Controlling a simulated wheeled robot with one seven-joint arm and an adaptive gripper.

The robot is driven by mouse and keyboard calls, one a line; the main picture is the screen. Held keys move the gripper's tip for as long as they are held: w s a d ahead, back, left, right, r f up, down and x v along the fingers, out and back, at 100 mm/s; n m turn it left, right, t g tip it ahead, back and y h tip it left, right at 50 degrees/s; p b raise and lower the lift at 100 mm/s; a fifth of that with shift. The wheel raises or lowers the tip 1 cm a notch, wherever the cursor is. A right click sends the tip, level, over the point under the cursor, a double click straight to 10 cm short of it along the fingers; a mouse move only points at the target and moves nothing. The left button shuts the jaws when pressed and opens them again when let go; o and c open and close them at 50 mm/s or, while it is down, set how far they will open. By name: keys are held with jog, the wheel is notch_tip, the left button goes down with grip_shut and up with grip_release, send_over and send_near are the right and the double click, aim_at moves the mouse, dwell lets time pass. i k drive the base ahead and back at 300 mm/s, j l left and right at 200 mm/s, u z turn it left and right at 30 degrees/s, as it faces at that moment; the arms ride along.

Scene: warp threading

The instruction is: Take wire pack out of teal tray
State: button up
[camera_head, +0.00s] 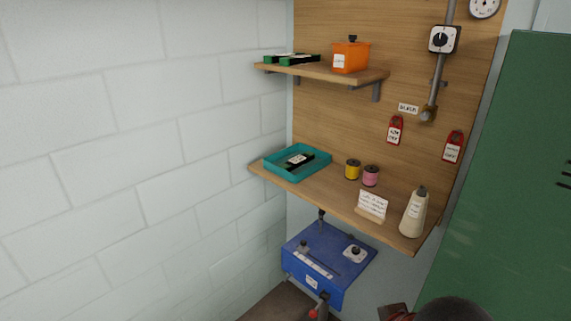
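The teal tray (322,157) sits at the left end of the lower wooden shelf, near the white wall. A black pack with a white label (298,160), which looks like the wire pack, lies inside the tray. A dark bar-like part of it extends to the right, and its lower side is partly hidden by the tray's front wall. I cannot make out my gripper's fingers. A dark rounded shape at the bottom edge, right of centre, may be part of my arm.
The lower shelf (335,195) also holds yellow and pink spools (371,176), a card on a stand (372,205) and a cream cone (413,214). An upper shelf (330,74) overhangs, with an orange box (350,57). A blue machine (325,260) is below; a green cabinet (505,180) stands right.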

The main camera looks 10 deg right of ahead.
aim_at(295, 162)
jog(key=i+j+z, duration=0.1)
jog(key=z, duration=0.35)
jog(key=j+z, duration=0.1)
jog(key=z, duration=0.35)
jog(key=i+j+z, duration=0.1)
jog(key=z, duration=0.35)
jog(key=j+z, duration=0.25)
jog(key=j, duration=0.55)
jog(key=j+z, duration=0.3)
jog(key=j, duration=0.45)
jog(key=j+z, duration=0.25)
jog(key=j, duration=0.8)
jog(key=k+j, duration=0.15)
jog(key=j, duration=0.05)
